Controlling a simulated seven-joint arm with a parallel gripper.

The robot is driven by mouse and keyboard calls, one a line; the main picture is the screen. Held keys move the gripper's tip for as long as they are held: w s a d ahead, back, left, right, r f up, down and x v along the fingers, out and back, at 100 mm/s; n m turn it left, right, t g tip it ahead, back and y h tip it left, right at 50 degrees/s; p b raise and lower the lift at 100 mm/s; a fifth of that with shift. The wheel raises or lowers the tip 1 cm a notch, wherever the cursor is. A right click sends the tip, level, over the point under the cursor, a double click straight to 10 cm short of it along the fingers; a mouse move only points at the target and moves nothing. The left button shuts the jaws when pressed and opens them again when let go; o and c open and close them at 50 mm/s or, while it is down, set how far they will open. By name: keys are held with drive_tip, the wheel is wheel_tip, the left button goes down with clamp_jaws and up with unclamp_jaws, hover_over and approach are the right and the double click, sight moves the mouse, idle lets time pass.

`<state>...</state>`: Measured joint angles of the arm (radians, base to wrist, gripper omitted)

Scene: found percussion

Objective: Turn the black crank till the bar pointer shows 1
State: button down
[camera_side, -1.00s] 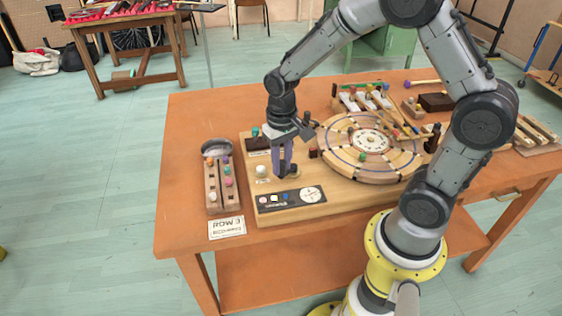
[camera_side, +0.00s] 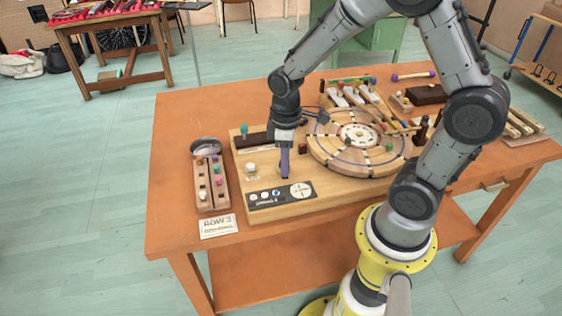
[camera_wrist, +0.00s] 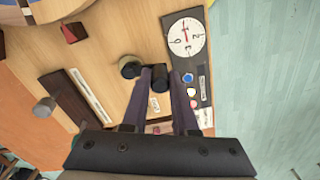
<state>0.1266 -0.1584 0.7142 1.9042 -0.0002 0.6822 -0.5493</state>
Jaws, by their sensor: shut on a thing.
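The black crank (camera_wrist: 131,66) sits on the pale wooden board, with its dark knob (camera_wrist: 160,78) between my fingertips in the wrist view. My gripper (camera_side: 285,177) points down, its purple-grey fingers shut on the crank's knob; it also shows in the wrist view (camera_wrist: 158,75). In the side view the fingers hide most of the crank. The round white dial (camera_wrist: 187,37) is beside the crank on a dark panel; it also shows in the side view (camera_side: 301,190). A thin red mark stands near its middle; I cannot tell surely which number it shows.
Coloured buttons (camera_side: 265,195) lie along the dark panel. A large wooden wheel (camera_side: 335,148) is right of my gripper. A peg rack (camera_side: 200,182), a metal bowl (camera_side: 205,146) and a white card (camera_side: 218,226) stand at left.

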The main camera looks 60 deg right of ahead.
drive_tip(key=shift+s+d+n, duration=0.2)
drive_tip(key=shift+n, duration=0.7)
drive_tip(key=c, duration=0.7)
unclamp_jaws()
wheel_tip(320, 180, up, 14)
drive_tip(key=shift+f, duration=0.1)
